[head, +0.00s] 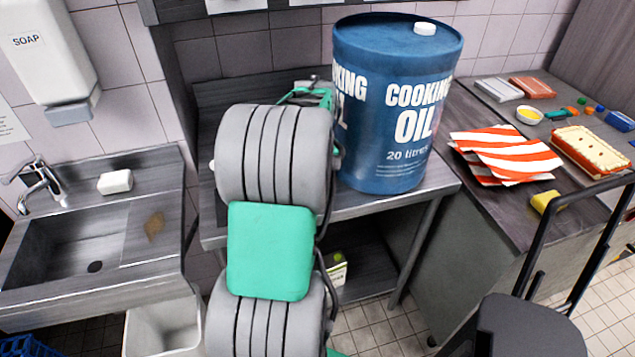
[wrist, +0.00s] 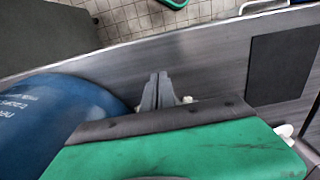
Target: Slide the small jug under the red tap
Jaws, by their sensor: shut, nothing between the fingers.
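A big blue cooking oil drum (head: 385,115) stands upright on the metal table (head: 440,187), right of my arm. Its curved side also shows at the left of the wrist view (wrist: 50,118). I make out neither a small jug nor a red tap in either view. My gripper (wrist: 158,76) is shut and empty over the table, to the right of the drum in the wrist view. A small pale piece (wrist: 187,99) shows beside the fingers; I cannot tell what it is. In the head view my arm hides the gripper and part of the table.
A sink (head: 75,250) with a tap (head: 40,180) and a white block (head: 115,182) is at the left. Red-striped paper (head: 505,155) and a yellow sponge (head: 547,201) lie on the right counter. A black chair (head: 515,325) stands in front. A dark flat panel (wrist: 283,63) is at the wrist view's right.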

